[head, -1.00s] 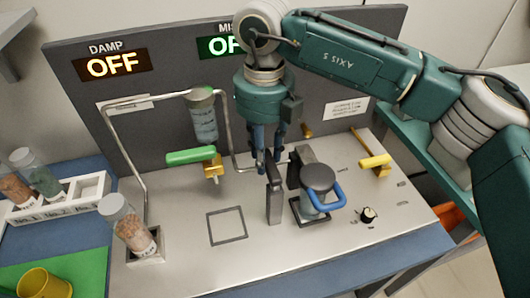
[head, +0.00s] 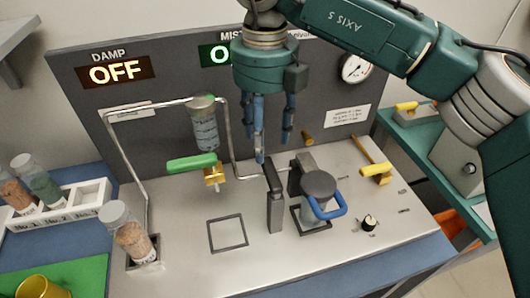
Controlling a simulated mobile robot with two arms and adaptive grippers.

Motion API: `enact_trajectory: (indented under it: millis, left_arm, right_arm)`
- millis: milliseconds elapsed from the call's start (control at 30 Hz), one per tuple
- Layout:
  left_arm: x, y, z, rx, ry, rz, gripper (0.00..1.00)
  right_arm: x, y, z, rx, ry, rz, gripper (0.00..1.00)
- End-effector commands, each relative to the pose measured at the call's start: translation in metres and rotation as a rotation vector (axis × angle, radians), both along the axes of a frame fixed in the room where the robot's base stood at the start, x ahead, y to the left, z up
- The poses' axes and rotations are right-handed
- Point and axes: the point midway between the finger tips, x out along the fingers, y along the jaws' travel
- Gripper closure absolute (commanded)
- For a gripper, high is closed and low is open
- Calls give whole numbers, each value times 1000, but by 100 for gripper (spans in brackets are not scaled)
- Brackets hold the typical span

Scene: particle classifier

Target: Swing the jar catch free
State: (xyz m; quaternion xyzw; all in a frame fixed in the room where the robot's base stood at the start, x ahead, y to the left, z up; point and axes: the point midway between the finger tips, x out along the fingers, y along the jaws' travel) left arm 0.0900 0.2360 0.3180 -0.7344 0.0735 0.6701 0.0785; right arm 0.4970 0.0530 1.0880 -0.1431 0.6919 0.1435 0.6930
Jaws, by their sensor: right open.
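A grey jar-like vessel (head: 318,187) with a blue loop handle (head: 330,210) stands in a dark square frame on the metal deck. Dark upright posts stand beside it; the nearer one (head: 275,205) is at its left. I cannot tell for sure which part is the catch. My right gripper (head: 273,146) hangs fingers-down above and behind the posts. Its blue fingers are spread and empty, and it appears clear of the posts. Its arm comes in from the upper right. My left gripper is not in view.
A green-handled brass valve (head: 193,163) sits under a hanging clear vessel (head: 205,128) at left. A jar of orange grains (head: 131,236) stands in a front-left holder. A yellow handle (head: 377,172) and black knob (head: 368,222) are at right. An empty square outline (head: 227,236) lies between.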

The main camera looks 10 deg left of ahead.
Motion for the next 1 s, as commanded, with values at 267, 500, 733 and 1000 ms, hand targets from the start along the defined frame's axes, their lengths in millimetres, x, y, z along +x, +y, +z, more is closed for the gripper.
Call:
enact_trajectory:
  millis: [267, 500, 733, 1000]
  left_arm:
    - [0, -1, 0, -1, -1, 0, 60]
    - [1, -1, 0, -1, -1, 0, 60]
    - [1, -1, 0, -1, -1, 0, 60]
    - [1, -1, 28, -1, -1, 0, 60]
  right_arm:
    - [0, 1, 43, 0, -1, 1, 50]
    - [0, 0, 50, 1, 1, 2, 50]
    - [0, 0, 50, 0, 1, 2, 50]
    - [0, 0, 78, 0, 0, 2, 50]
